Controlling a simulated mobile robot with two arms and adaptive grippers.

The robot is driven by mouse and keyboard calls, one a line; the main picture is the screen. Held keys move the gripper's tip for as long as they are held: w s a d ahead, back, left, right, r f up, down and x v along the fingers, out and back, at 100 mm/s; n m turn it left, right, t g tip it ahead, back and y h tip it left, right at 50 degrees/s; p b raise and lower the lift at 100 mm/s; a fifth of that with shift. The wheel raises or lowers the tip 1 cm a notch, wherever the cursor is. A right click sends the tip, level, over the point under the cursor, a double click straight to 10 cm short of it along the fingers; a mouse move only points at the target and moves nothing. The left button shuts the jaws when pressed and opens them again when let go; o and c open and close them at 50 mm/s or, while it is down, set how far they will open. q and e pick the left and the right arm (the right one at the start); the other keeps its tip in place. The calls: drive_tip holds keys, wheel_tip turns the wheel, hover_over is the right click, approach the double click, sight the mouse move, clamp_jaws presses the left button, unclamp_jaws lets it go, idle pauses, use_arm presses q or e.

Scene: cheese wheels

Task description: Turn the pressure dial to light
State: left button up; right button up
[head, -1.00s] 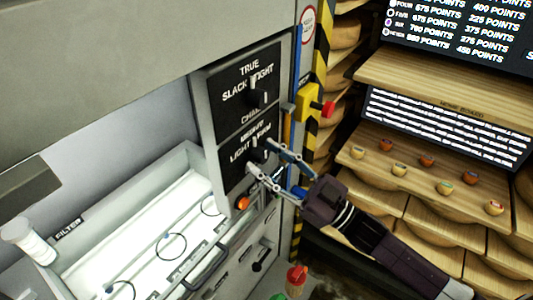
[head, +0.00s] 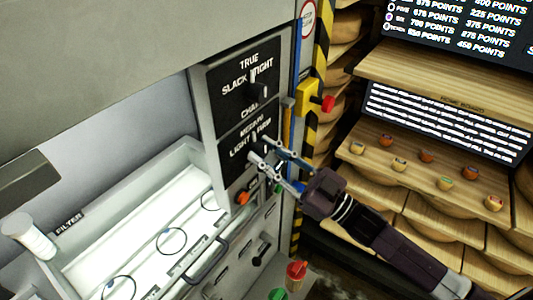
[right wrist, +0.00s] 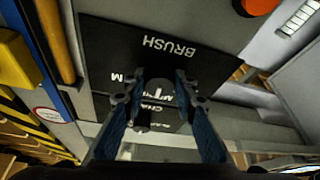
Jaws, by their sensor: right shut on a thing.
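The lower black panel (head: 229,174) on the machine's grey front has a dark dial with labels reading MEDIUM, LIGHT and a partly covered third word. My right gripper (head: 259,151) reaches it from the lower right and is shut on this dial. In the right wrist view the dial (right wrist: 159,88) sits between the two fingertips, with the word BRUSH upside down on the panel. The fingers partly hide the dial, so I cannot tell its exact setting. My left gripper is not in view.
A second dial (head: 259,90) with TRUE, SLACK and TIGHT labels sits just above. A yellow box with a red button (head: 327,104) is to the right. An orange button (head: 242,198) lies below the panel. A lit tray (head: 83,262) and shelves of cheese wheels flank the machine.

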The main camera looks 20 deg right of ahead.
drive_tip(key=n+g+b, duration=0.1)
drive_tip(key=n, duration=0.2)
drive_tip(key=n+g+y, duration=0.1)
drive_tip(key=n, duration=0.2)
drive_tip(key=shift+w+d+g+y+b, duration=0.1)
drive_tip(key=shift+g+y+b, duration=0.2)
drive_tip(key=shift+g+b, duration=0.1)
drive_tip(key=shift+r+n+g+b, duration=0.1)
drive_tip(key=shift+n+g+b, duration=0.15)
drive_tip(key=shift+n+g, duration=0.75)
drive_tip(key=shift+n+g+b, duration=0.2)
drive_tip(key=shift+n+b, duration=0.05)
drive_tip(key=shift+n, duration=1.45)
drive_tip(key=o, duration=1.1)
drive_tip(key=shift+d, duration=0.1)
drive_tip(key=shift+s+d+f, duration=0.2)
drive_tip(key=shift+s+d, duration=0.05)
drive_tip(key=shift+d, duration=0.2)
drive_tip(key=v, duration=1)
drive_tip(key=shift+s+d, duration=0.2)
drive_tip(key=shift+d, duration=0.15)
